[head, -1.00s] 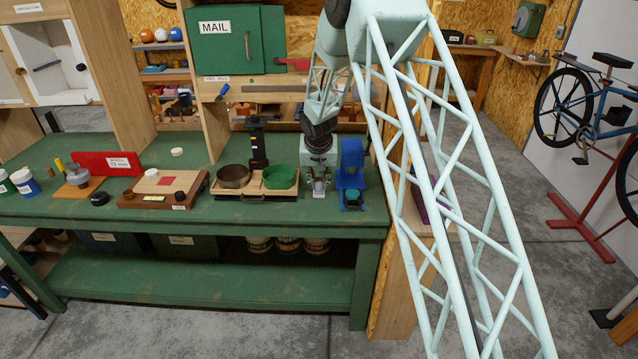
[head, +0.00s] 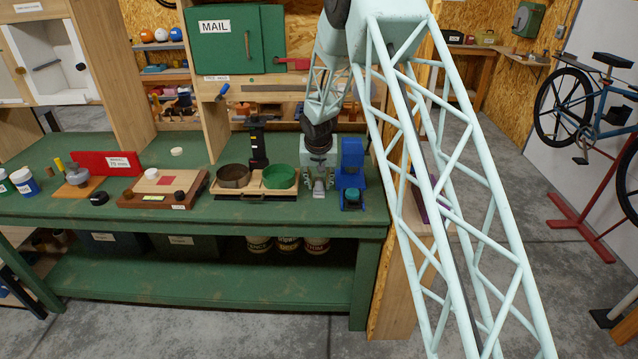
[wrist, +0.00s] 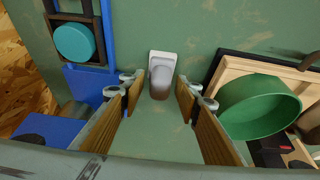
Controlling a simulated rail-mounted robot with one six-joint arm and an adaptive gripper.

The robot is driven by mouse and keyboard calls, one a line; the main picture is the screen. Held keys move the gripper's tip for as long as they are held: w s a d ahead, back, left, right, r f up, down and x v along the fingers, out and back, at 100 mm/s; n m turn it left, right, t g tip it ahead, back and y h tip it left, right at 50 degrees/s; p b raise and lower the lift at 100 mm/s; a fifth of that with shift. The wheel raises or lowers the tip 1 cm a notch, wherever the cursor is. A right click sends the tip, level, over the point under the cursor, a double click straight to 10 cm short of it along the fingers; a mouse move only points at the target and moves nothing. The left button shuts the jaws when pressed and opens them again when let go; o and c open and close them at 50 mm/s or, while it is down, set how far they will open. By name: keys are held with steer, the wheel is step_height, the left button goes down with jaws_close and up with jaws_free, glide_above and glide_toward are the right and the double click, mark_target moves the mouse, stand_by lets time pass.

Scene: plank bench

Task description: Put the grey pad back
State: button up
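A small grey piece with a pale, squarish end (wrist: 163,66), which looks like the grey pad, is on the green bench top in the wrist view. My gripper (wrist: 158,92) is open, with its two wood-coloured fingers apart on either side of the near end of this piece. I see a gap on both sides, so it is not gripped.
A blue stand (head: 351,174) with a teal disc (wrist: 75,42) is close on one side. The green bowl (head: 280,177) in a wooden tray (head: 255,195) is close on the other. A dark upright device (head: 258,143) stands behind the tray. The bench's front edge is near.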

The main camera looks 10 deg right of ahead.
steer(key=shift+r, duration=0.2)
steer(key=shift+r, duration=0.2)
steer(key=v, duration=1.1)
steer(key=shift+s+r, duration=0.2)
steer(key=shift+s, duration=0.1)
stand_by(0.7)
